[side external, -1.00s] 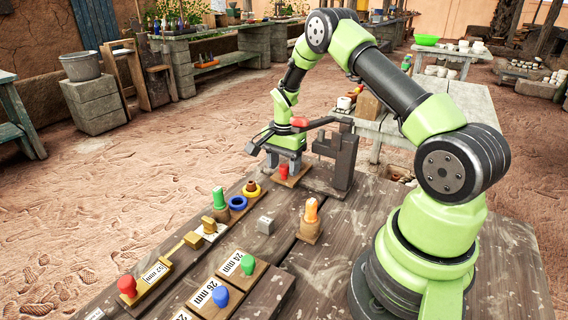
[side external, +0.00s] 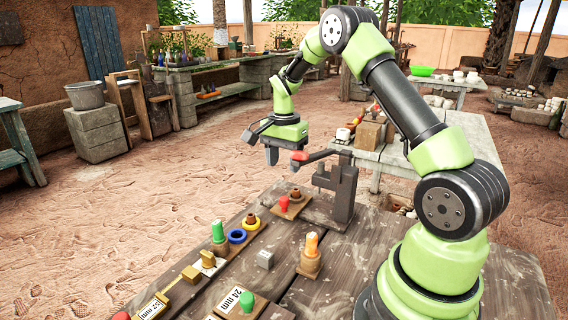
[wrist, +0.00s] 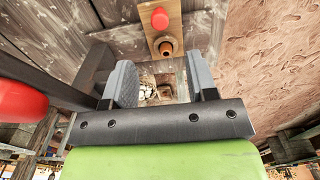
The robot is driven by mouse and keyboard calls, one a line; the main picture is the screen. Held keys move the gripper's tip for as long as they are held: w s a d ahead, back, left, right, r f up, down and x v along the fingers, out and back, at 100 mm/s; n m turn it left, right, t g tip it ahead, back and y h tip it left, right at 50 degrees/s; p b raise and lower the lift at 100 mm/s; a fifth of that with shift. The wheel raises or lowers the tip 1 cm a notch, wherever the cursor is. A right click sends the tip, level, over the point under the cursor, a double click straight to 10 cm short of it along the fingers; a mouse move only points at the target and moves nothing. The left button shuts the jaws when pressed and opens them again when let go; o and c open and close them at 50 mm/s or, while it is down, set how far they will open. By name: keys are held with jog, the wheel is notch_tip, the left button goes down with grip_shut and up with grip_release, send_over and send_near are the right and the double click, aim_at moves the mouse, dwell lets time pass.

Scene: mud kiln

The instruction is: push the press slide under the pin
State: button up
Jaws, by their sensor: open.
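The press (side external: 343,190) is a dark grey post with a lever ending in a red knob (side external: 299,155); that knob shows large at the left of the wrist view (wrist: 15,90). The press slide (side external: 278,214) is a flat wooden plate at the foot of the press, with a red knob (side external: 283,203) and a brown collar-like piece (side external: 295,193) on it. The slide (wrist: 174,28) is at the top of the wrist view. My gripper (side external: 284,154) is raised above and behind the slide, open and empty, touching nothing. I cannot make out the pin clearly.
A size block marked 24 mm (side external: 240,303) lies nearer. Bare wood shows between them.

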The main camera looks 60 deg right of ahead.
aim_at(284, 198)
jog(key=w+a+m+g+h, duration=0.2)
jog(key=a+m+h, duration=0.2)
jog(key=x, duration=1)
jog(key=shift+s+d+f, duration=0.15)
jog(key=shift+f, duration=0.25)
